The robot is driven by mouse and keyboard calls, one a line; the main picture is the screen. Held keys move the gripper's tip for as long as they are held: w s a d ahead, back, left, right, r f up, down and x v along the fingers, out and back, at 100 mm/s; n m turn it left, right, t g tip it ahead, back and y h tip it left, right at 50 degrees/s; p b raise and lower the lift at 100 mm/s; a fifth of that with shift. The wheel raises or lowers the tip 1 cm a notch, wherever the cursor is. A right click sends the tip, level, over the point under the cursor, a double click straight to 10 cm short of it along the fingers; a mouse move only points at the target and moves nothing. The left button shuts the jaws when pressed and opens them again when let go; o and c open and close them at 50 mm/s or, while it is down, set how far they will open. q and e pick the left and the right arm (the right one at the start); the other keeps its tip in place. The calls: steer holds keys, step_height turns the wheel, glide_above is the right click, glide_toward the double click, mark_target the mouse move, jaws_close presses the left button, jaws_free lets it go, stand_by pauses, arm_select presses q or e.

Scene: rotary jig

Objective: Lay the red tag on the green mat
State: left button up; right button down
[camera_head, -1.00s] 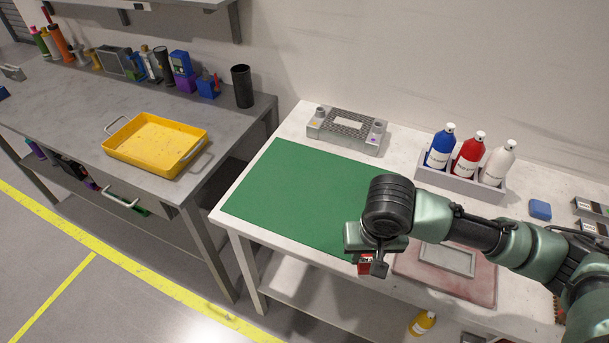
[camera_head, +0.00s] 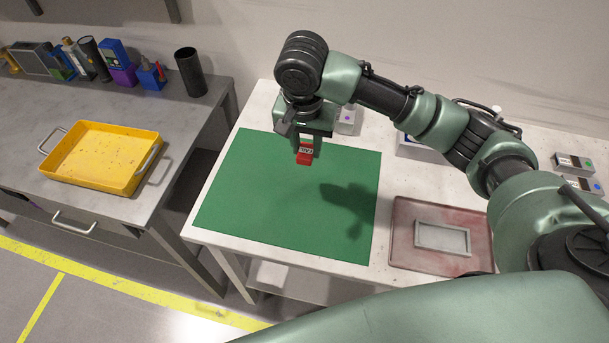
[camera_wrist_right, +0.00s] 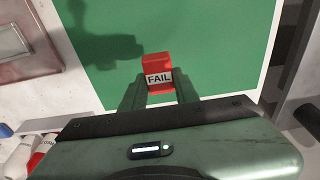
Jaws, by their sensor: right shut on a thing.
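The red tag (camera_head: 304,155) is held in my right gripper (camera_head: 305,146), over the back part of the green mat (camera_head: 275,205). In the right wrist view the red tag (camera_wrist_right: 158,72) shows a white label reading "FAIL" and sits between the two fingers of the gripper (camera_wrist_right: 160,92). The green mat (camera_wrist_right: 215,40) lies flat below it. The tag looks raised above the mat; the exact height is hard to tell. My left gripper is in neither view.
A pinkish tray (camera_head: 403,235) with a grey frame (camera_head: 442,238) lies right of the mat. A yellow tray (camera_head: 95,158) stands on the grey bench at left. A black cup (camera_head: 190,72) stands at that bench's back corner. The mat's surface is clear.

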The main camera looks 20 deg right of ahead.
mark_target(306, 184)
step_height(306, 184, down, 11)
steer(key=shift+w+f+p, duration=0.1)
steer(key=shift+f+p, duration=0.1)
steer(key=shift+p, duration=0.2)
steer(key=shift+f, duration=0.4)
steer(key=shift+f, duration=0.15)
steer(key=c, duration=1.1)
jaws_free()
steer(key=shift+o, duration=0.2)
steer(key=shift+r, duration=0.25)
steer(key=r, duration=0.4)
steer(key=s+r+b, duration=0.1)
steer(key=r, duration=0.3)
steer(key=a+r, duration=0.1)
steer(key=r, duration=0.3)
steer(key=shift+s+r, duration=0.3)
steer(key=shift+f, duration=0.1)
